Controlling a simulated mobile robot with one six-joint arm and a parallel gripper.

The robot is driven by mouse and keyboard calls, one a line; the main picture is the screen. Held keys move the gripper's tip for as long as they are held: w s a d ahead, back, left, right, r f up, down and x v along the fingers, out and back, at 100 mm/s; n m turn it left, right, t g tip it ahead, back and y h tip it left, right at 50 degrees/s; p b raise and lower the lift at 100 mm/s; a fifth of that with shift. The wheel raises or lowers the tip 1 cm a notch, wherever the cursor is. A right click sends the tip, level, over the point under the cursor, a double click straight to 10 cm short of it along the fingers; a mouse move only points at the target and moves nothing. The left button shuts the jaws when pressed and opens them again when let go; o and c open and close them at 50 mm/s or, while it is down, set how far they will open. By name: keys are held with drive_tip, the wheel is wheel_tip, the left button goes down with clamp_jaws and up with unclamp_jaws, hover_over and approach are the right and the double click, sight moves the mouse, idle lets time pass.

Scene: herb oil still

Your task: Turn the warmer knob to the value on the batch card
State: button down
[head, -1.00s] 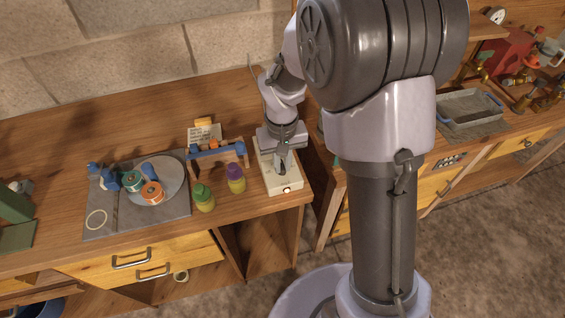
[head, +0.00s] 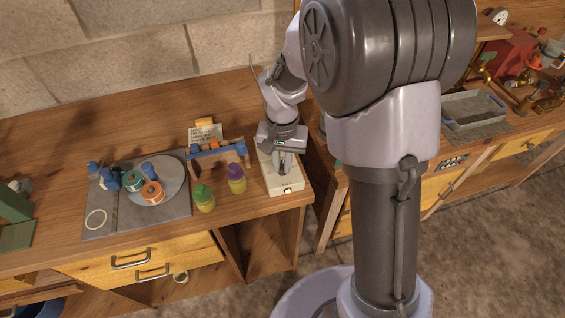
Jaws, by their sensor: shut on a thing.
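The warmer (head: 291,188) is a flat cream box near the right end of the left bench, with a small pale round spot on its front. My gripper (head: 285,170) points down over the top of the warmer and is shut on the knob. The knob itself is mostly hidden by the fingers, and its setting cannot be read. The batch card (head: 204,133) stands behind a small wooden rack with an orange clip on top. It carries printed lines too small to read.
Left of the warmer stand a purple-capped jar (head: 236,178) and a green-capped jar (head: 203,196). A wooden rack with a blue bar (head: 217,153) stands behind them. A grey mat (head: 110,222) holds a round plate and spools. A grey tray (head: 474,106) lies on the right bench.

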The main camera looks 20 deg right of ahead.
sight(283, 166)
drive_tip(key=c, duration=1.5)
unclamp_jaws()
drive_tip(key=shift+o, duration=0.2)
wheel_tip(283, 166, up, 17)
drive_tip(key=p, duration=0.6)
drive_tip(key=shift+r, duration=0.2)
drive_tip(key=s+a+r+t+y+b, duration=0.1)
drive_tip(key=s+t+b, duration=0.4)
drive_tip(key=s, duration=1.3)
drive_tip(key=shift+s+a+n+t+y+b, duration=0.4)
drive_tip(key=shift+a+b, duration=0.35)
drive_tip(key=shift+a, duration=0.45)
